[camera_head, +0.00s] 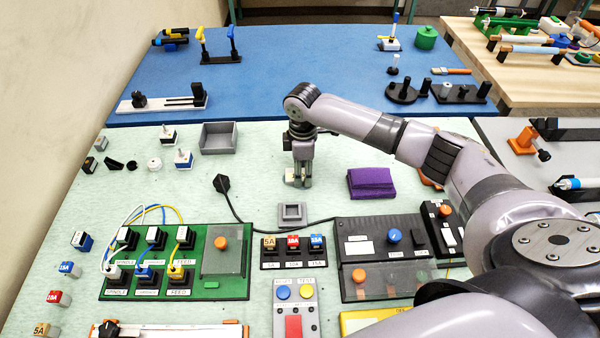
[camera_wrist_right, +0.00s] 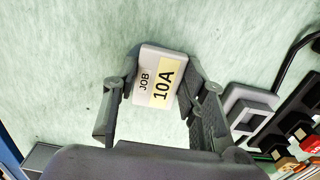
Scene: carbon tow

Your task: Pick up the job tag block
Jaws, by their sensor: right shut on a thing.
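The job tag block (camera_wrist_right: 158,80) is a light grey block with a cream label reading "JOB 10A" in the right wrist view. My right gripper (camera_wrist_right: 160,90) has its fingers on both sides of the block and is shut on it. In the head view the right gripper (camera_head: 299,180) points down over the pale green mat, with a small part of the block (camera_head: 290,178) showing at its fingertips. I cannot tell whether the block touches the mat. My left gripper is not in view.
A grey square holder (camera_head: 292,214) lies just in front of the gripper. Behind it to the left is a grey open tray (camera_head: 218,138). A purple cloth stack (camera_head: 371,183) lies to the right. A fuse rack (camera_head: 293,250) and green board (camera_head: 178,262) stand nearer.

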